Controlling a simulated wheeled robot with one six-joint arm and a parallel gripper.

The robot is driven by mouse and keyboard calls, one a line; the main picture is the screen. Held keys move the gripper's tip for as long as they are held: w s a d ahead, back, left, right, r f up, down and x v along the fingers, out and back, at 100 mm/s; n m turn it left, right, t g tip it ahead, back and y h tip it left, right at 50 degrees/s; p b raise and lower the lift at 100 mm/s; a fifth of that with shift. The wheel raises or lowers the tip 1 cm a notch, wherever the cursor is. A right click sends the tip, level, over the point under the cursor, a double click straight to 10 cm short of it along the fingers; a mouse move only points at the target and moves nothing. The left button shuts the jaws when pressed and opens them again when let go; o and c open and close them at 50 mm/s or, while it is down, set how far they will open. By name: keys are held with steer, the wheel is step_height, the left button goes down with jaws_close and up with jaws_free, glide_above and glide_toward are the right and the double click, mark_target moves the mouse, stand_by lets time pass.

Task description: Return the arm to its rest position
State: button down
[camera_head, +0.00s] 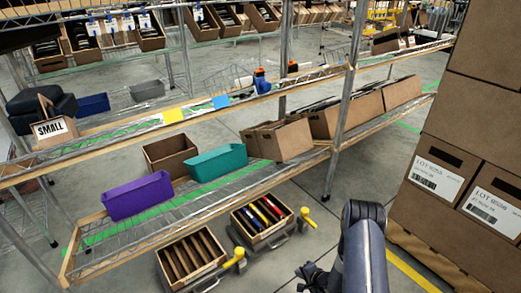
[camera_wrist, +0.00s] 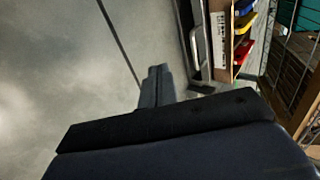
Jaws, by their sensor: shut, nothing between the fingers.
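My arm (camera_head: 362,245) rises from the bottom of the head view, right of the middle, dark grey and folded. Part of my gripper (camera_head: 308,275) shows as a dark shape low beside it, cut off by the bottom edge. In the wrist view my gripper (camera_wrist: 158,73) has its grey fingers together with nothing between them, over bare grey floor. It appears apart from the cartons and the shelf.
A wire shelf (camera_head: 290,170) holds a purple bin (camera_head: 138,196), a teal bin (camera_head: 217,163) and brown cartons. Below it stand a carton of coloured items (camera_head: 239,225) and a divided carton (camera_head: 165,271). Stacked labelled boxes (camera_head: 450,150) stand at right. Floor (camera_head: 375,160) between is clear.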

steer(key=s+d+r+p, duration=0.2)
steer(key=s+d+r, duration=0.1)
steer(key=s, duration=0.2)
steer(key=shift+s+d+r, duration=0.15)
steer(key=shift+d+r, duration=0.1)
steer(key=shift+d, duration=0.15)
steer(key=shift+r+p, duration=0.15)
steer(key=shift+p, duration=0.2)
